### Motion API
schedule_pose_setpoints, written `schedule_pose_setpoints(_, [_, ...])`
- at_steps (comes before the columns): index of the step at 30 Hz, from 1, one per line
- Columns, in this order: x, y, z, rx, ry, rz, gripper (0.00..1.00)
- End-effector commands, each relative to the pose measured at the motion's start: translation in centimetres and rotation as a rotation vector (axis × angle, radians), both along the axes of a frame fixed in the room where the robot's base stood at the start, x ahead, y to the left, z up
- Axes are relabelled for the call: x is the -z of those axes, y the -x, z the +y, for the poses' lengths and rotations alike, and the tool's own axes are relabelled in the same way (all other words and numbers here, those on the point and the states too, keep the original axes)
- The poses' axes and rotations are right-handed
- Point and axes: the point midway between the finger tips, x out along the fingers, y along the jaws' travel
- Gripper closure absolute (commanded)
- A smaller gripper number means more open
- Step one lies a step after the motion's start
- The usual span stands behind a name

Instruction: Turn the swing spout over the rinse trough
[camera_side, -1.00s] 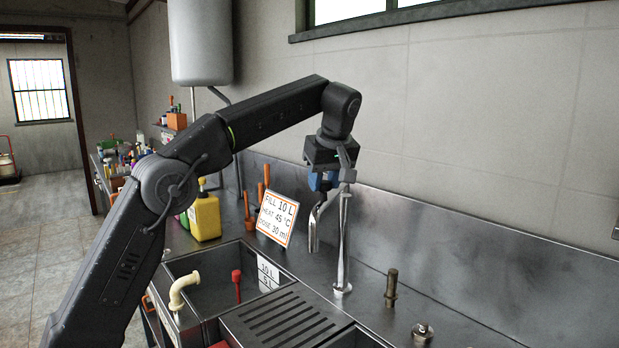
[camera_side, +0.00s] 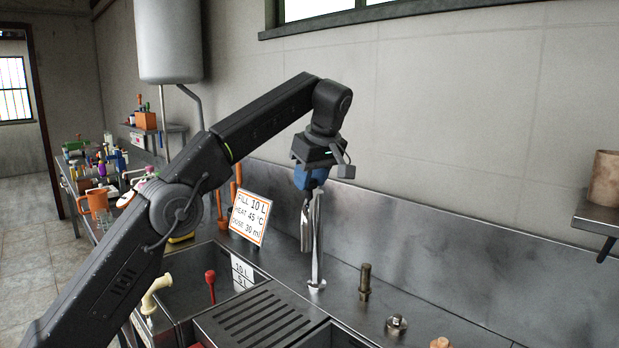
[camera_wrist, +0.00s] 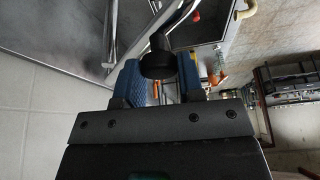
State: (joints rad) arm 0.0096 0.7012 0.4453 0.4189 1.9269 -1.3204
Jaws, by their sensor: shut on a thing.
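The swing spout (camera_side: 306,228) is a shiny metal pipe on an upright post (camera_side: 317,255) behind the sink. Its outlet hangs just left of the post in the side view. My gripper (camera_side: 309,184) points down at the top of the spout, its blue jaws shut. In the wrist view my gripper (camera_wrist: 157,80) has its blue jaws on either side of a black knob (camera_wrist: 157,65), with the metal pipe (camera_wrist: 178,18) running beyond it. A basin (camera_side: 190,270) lies left of the slotted drainboard (camera_side: 262,317), and part of another lies right of it (camera_side: 345,338). I cannot tell which is the rinse trough.
A FILL 10 L sign (camera_side: 250,217) stands behind the left basin, which has a red-topped stick (camera_side: 210,282) and a cream elbow pipe (camera_side: 156,294). A brass fitting (camera_side: 365,282) stands right of the post. A wall shelf (camera_side: 597,215) juts out at right.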

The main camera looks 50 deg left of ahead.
Motion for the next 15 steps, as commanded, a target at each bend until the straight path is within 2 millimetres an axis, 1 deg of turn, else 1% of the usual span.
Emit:
schedule_pose_setpoints(3, [-0.03,0.06,-0.05,0.001,0.002,0.001,1.00])
schedule_pose_setpoints(4, [-0.02,0.05,-0.05,0.001,0.002,0.001,0.64])
schedule_pose_setpoints(11, [0.00,0.03,-0.02,0.001,0.001,0.001,0.42])
schedule_pose_setpoints(15, [0.00,0.02,-0.01,0.001,0.001,0.001,0.41])
